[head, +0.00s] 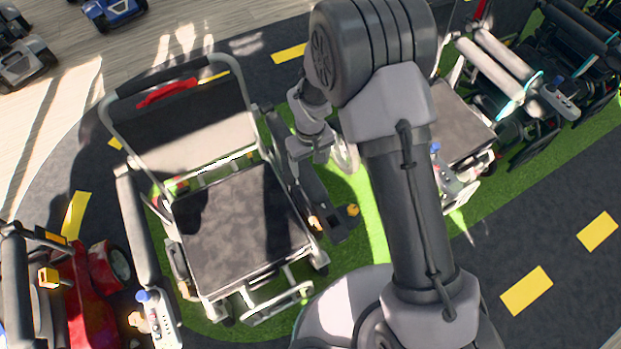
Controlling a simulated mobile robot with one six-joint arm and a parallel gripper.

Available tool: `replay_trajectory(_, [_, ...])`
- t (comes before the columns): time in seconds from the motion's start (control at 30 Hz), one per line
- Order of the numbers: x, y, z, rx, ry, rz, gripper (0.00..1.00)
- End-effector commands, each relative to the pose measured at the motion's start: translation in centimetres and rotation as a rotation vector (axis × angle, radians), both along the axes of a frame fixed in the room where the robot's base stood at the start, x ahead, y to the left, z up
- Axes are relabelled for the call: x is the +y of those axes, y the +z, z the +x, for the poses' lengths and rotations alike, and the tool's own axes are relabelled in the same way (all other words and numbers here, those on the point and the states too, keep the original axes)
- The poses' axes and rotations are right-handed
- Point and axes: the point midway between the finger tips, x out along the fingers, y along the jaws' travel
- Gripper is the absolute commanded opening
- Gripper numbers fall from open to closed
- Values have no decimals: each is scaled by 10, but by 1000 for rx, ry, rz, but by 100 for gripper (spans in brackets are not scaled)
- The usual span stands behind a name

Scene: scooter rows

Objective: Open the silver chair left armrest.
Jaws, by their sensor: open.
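The silver chair (240,235) stands left of centre, with a dark seat, silver frame and a dark backrest with a red strip. Its front faces the bottom of the picture. A long dark armrest (300,185) runs along the picture-right side of the seat, which is the sitter's left. The other armrest (138,225), with a joystick panel, runs along the picture-left side. My gripper (318,160) is open, over or beside the rear part of the picture-right armrest. I cannot tell whether it touches. My arm hides part of the area to the right.
A second chair with pale armrests (490,70) stands right of my arm, and more dark chairs stand beyond it. A red scooter (85,290) is close at lower left. Dark road (545,240) with yellow marks lies clear at lower right.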

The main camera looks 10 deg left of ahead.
Motion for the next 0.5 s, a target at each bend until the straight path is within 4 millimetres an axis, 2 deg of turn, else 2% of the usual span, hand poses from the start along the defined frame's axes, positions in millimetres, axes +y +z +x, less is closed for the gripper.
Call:
replay_trajectory(0.03, [0,-17,0,2,0,-1,73])
replay_trajectory(0.2, [-1,-59,-1,2,0,-2,73])
replay_trajectory(0.4, [-1,-94,0,1,-2,-1,73])
replay_trajectory(0.5, [0,-102,0,0,-1,0,73])
